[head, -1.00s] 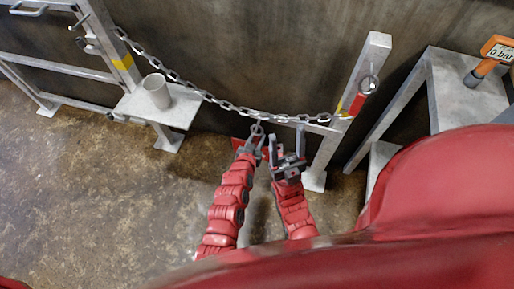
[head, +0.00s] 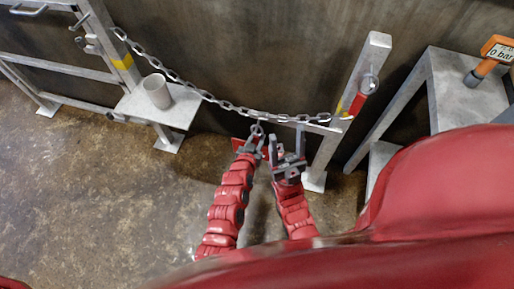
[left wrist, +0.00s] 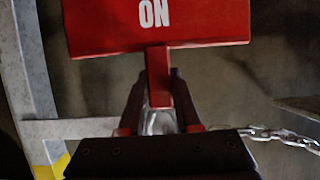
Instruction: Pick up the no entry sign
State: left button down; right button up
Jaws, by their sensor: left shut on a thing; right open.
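The red no entry sign (left wrist: 110,28) shows large in the left wrist view, with the white letters "ON" visible and a narrow red tab below. In the head view only a small red part of it (head: 237,144) shows beside my left gripper, under the hanging chain. My left gripper (head: 256,136) is shut on the sign's tab, and its fingers close on either side of the tab in the left wrist view (left wrist: 158,88). My right gripper (head: 287,143) is open and empty, just right of the left one, below the chain. Most of the sign is hidden in the head view.
A metal chain (head: 190,86) hangs between the left railing (head: 100,35) and a post (head: 362,65) with a red-handled clip. A white cup (head: 157,92) stands on a ledge (head: 180,112). A grey metal stand (head: 465,100) is at right. Floor at left is clear.

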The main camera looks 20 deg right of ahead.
aim_at(257, 135)
pick_arm(q)
jog(key=shift+r, duration=0.1)
dwell(0.4)
jog(key=shift+r, duration=0.25)
notch_tip(257, 135, up, 3)
jog(key=shift+s+a+r+p, duration=0.1)
jog(key=shift+s+p, duration=0.05)
jog(key=shift+p, duration=0.65)
jog(key=s+a+p, duration=0.2)
jog(key=s+a, duration=0.8)
jog(key=s, duration=0.4)
jog(key=shift+s+f, duration=0.2)
jog(key=shift+s, duration=0.15)
jog(key=shift+w, duration=0.1)
